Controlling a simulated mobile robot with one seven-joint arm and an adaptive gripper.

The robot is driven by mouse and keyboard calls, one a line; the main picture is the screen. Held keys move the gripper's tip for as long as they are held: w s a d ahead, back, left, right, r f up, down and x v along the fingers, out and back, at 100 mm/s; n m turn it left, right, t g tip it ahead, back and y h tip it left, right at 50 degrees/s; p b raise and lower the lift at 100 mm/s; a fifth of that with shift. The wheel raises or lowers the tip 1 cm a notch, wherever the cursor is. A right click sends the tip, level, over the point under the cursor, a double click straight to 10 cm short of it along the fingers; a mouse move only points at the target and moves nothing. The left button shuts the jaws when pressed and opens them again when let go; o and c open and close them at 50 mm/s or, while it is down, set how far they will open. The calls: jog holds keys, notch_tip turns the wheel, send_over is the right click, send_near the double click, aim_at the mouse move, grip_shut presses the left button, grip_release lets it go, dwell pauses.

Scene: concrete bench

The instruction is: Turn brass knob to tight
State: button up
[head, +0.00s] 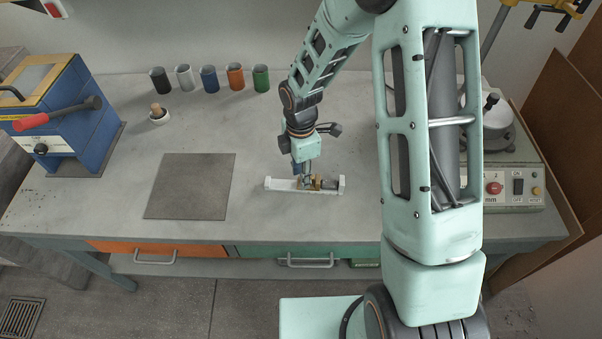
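A small white holder (274,184) with raised ends lies on the concrete bench, near the middle. A brass-coloured part (317,182), likely the knob, sits in the middle of the holder, with a darker cylindrical piece to its right. My gripper (306,180) points straight down over the holder, with its fingertips at the left side of the brass part. The fingers and the brass part overlap at this size. I cannot tell whether the fingers are shut on it or only beside it.
A dark square mat (190,187) lies left of the holder. Several coloured cups (209,79) stand along the back. A blue press (65,115) with a red-handled lever stands at the left; a machine with a red button (494,188) stands at the right. The bench between mat and holder is clear.

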jog(key=shift+f, duration=0.15)
jog(key=shift+c, duration=0.4)
grip_shut()
jog(key=m+b, duration=0.3)
jog(key=m, duration=0.2)
jog(key=shift+w+f+m, duration=0.1)
jog(key=shift+m, duration=0.2)
jog(key=m+b, duration=0.2)
jog(key=m, duration=0.4)
jog(key=shift+b, duration=0.35)
